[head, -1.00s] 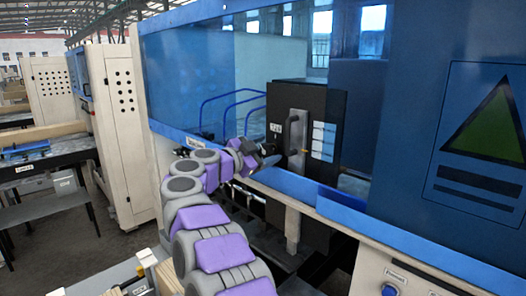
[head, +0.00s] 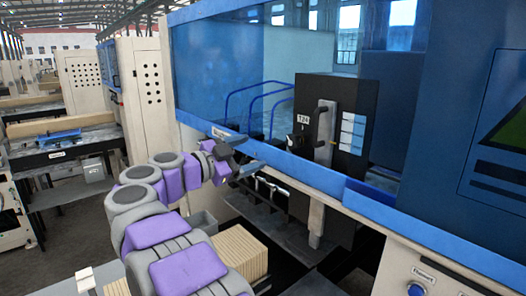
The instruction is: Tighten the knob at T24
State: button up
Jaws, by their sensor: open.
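A small white label reading T24 (head: 304,118) is on the upper left of a black unit (head: 345,95) inside the blue machine. A small dark part that looks like the knob (head: 300,143) sits below the label; its shape is too small to make out clearly. My gripper (head: 250,152) is open and empty, with its two dark fingers spread. It is to the left of the knob in the picture, apart from it, near the blue front rail.
A blue rail (head: 300,170) runs across the machine front. A grey upright handle (head: 325,130) stands on the black unit, right of the label. Blue curved tubes (head: 262,100) are behind my gripper. Metal rods (head: 268,185) lie below, with a stack of tan boards (head: 240,250) lower left.

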jog(key=shift+s+a, duration=0.3)
jog(key=shift+s, duration=0.2)
jog(key=shift+s+a, duration=0.25)
jog(key=shift+s, duration=0.25)
jog(key=shift+a, duration=0.1)
jog(key=shift+c, duration=0.2)
